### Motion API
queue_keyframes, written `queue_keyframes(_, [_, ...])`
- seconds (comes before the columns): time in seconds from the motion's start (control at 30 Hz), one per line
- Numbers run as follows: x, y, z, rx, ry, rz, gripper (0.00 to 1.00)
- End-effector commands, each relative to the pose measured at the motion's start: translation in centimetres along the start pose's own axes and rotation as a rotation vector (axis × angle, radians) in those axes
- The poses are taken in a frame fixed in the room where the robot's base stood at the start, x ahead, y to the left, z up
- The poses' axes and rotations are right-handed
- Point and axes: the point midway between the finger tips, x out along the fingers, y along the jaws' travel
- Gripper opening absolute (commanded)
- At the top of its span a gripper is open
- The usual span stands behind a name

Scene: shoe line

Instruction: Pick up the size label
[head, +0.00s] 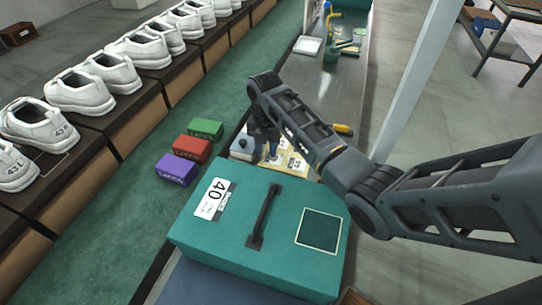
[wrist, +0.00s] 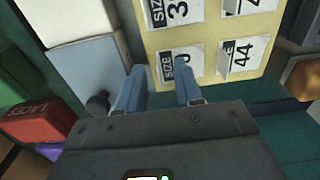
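A pale yellow board (head: 290,162) with white size labels lies beside the teal box; it fills the upper middle of the wrist view (wrist: 212,92). One label (wrist: 181,58) reads "SIZE" with a number partly hidden by my right finger. Others near it read 44 (wrist: 241,55) and, cut off at the top edge, one starting with 3 (wrist: 178,10). My gripper (wrist: 160,88) is open, its blue fingers apart with nothing visible between them, just in front of the partly hidden label. In the head view my gripper (head: 264,140) is over the board's far left part, which the arm partly hides.
The teal box (head: 185,240) with a black handle and a "40" label (head: 214,199) stands in front. A grey block with a black knob (wrist: 85,65) is left of the board. Purple (head: 176,170), red (head: 192,149) and green (head: 206,129) blocks lie further left, near white shoes (head: 82,92).

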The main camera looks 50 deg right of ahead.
Motion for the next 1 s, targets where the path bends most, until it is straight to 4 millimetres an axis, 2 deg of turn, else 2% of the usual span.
queue_keyframes(0.07, [0.0, 0.0, -0.01, 0.0, 0.0, 0.0, 0.34])
queue_keyframes(0.43, [-0.02, 0.0, -0.01, 0.001, 0.0, 0.0, 0.0])
queue_keyframes(0.87, [-0.05, 0.01, 0.0, 0.0, 0.0, 0.0, 0.0])
queue_keyframes(1.0, [-0.84, 0.06, 0.05, 0.001, -0.001, 0.002, 0.0])
